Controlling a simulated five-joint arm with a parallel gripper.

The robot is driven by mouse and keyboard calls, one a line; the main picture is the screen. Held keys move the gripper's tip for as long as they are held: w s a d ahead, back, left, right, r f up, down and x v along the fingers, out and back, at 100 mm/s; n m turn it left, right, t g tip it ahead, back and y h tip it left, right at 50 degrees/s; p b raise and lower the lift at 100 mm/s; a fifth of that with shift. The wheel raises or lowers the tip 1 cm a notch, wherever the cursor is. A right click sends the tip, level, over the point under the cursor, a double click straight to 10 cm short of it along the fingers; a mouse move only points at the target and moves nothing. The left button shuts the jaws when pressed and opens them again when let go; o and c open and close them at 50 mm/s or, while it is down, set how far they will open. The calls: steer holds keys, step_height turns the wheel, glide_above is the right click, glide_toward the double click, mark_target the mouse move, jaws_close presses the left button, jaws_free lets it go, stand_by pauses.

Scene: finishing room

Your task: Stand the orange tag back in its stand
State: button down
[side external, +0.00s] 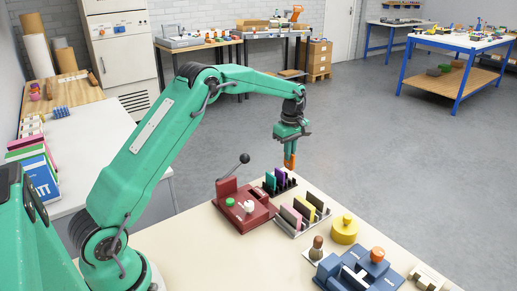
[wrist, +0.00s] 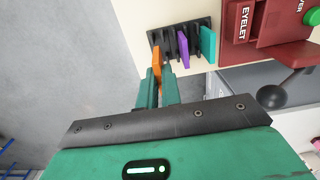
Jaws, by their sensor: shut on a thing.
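My gripper (side external: 290,152) points down with its green fingers shut on the orange tag (side external: 290,162). In the wrist view the gripper (wrist: 160,82) holds the orange tag (wrist: 157,60) at the left end of the black slotted stand (wrist: 176,36). In the side view the black stand (side external: 285,187) is just below the tag. I cannot tell whether the tag's lower edge is inside a slot or above it. A purple tag (wrist: 184,53) and a teal tag (wrist: 207,44) stand in other slots.
A dark red eyelet press (side external: 243,212) with a ball-ended lever is beside the stand. A grey rack (side external: 322,215) with pink and yellow pieces stands nearer, then a yellow round container (side external: 344,230) and a blue tool (side external: 345,278). Beyond the bench's far edge is open floor.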

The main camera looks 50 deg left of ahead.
mark_target(289, 169)
steer(key=shift+f, duration=2)
steer(key=shift+f, duration=0.65)
steer(key=c, duration=1.9)
jaws_free()
steer(key=shift+r, duration=0.1)
steer(key=shift+r, duration=5.4)
